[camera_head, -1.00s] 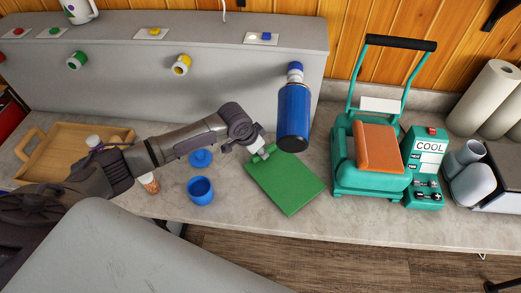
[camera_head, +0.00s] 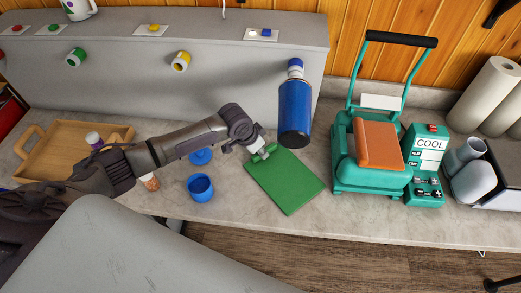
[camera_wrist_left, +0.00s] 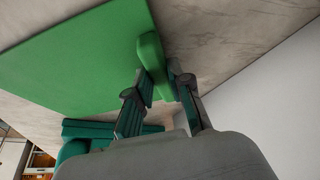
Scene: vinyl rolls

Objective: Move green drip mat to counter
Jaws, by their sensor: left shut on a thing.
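The green drip mat (camera_head: 290,184) is a flat green rectangle at the middle of the grey counter (camera_head: 240,209) in the head view. It appears to lie on or just over the counter; I cannot tell if there is a gap. My left gripper (camera_head: 264,154) is at its far left corner, shut on the small green raised piece there. In the left wrist view the mat (camera_wrist_left: 75,55) fills the upper left, and the fingers (camera_wrist_left: 160,95) stand on both sides of the raised green piece (camera_wrist_left: 152,62). My right gripper is not in view.
A blue bottle (camera_head: 295,112) hangs or stands just behind the mat. A blue cup (camera_head: 200,188) is left of it. A teal press (camera_head: 365,180) with an orange pad stands to the right. A wooden tray (camera_head: 50,165) is far left.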

